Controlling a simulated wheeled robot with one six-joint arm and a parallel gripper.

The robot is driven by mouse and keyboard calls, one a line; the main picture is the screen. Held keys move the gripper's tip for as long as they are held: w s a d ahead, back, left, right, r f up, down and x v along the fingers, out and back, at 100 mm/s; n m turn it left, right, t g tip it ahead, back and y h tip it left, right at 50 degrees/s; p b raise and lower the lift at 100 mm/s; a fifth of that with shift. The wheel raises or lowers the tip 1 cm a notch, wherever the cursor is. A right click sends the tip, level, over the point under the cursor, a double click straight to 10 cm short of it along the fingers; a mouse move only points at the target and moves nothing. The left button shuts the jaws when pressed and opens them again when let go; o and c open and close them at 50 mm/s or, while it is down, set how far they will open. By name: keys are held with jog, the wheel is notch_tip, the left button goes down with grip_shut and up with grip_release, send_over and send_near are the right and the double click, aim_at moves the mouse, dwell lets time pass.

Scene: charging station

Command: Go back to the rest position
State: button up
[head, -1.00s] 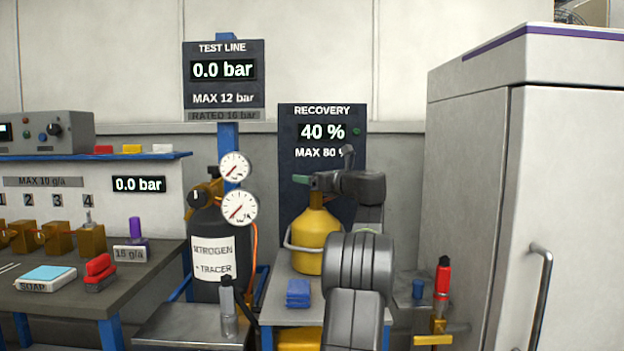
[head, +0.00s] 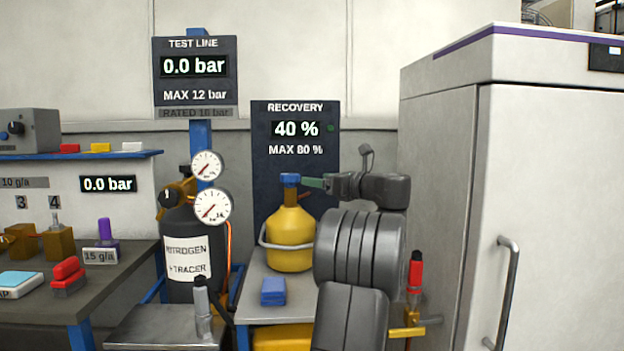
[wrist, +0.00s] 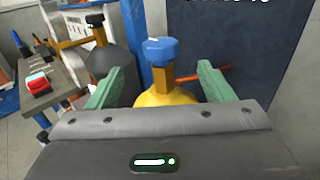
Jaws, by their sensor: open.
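My gripper (head: 312,183) is at the end of my arm, in front of the recovery board in the head view. In the wrist view its two green fingers (wrist: 165,88) stand wide apart with nothing clamped between them. The yellow recovery cylinder (head: 291,240) with a blue valve knob (head: 290,180) stands on a small table, just left of the fingers in the head view. In the wrist view the blue knob (wrist: 162,51) and the yellow cylinder top (wrist: 165,95) lie beyond and between the fingers, and the knob looks free of them. My arm hides part of the table's right side.
A dark nitrogen cylinder (head: 187,250) with two gauges stands left of the yellow cylinder. The recovery board (head: 262,170) is behind. A tall white cabinet (head: 560,200) fills the right side. A bench (head: 110,283) is at left. A blue block (head: 273,291) lies on the table.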

aim_at(286, 174)
dwell(0.4)
jog(key=x, duration=1.3)
jog(key=shift+w+a+f+b, duration=0.1)
jog(key=shift+w+a+b, duration=0.15)
jog(key=shift+w+b, duration=0.05)
